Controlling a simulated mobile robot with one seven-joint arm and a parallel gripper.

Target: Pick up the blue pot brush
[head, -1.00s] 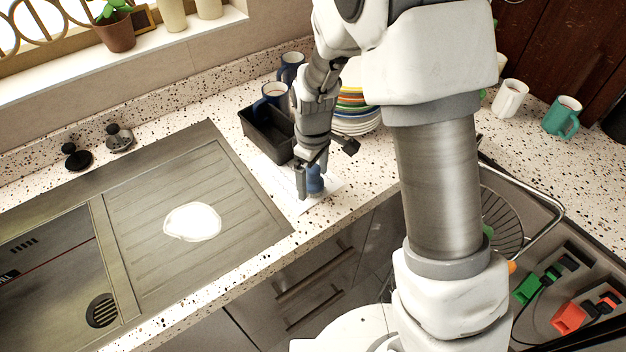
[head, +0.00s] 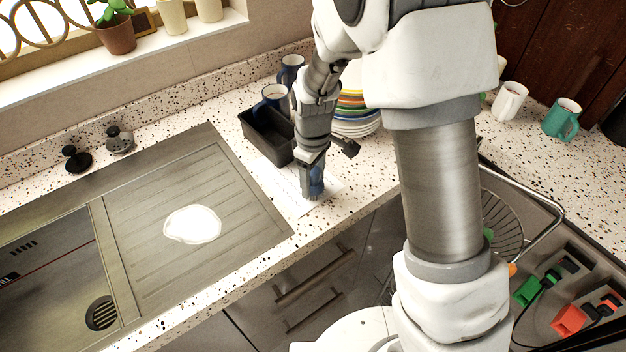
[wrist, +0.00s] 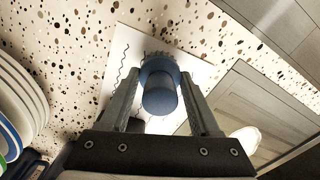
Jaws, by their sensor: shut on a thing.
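The blue pot brush (wrist: 160,94) stands on a white sheet of paper (wrist: 201,72) on the speckled counter, its round handle pointing up at the wrist camera. In the head view the brush (head: 317,181) is partly hidden by my fingers. My gripper (head: 312,188) points down over the paper near the counter's front edge. In the wrist view my gripper (wrist: 160,100) has one finger on each side of the brush and is shut on it. The brush appears still at the level of the paper.
A black bin (head: 266,135) and a blue mug (head: 272,98) stand behind my gripper. Stacked plates (head: 356,115) are close on the right. The sink drainer (head: 180,185) with a white patch (head: 192,224) lies to the left. A white mug (head: 510,99) and a teal mug (head: 562,118) stand far right.

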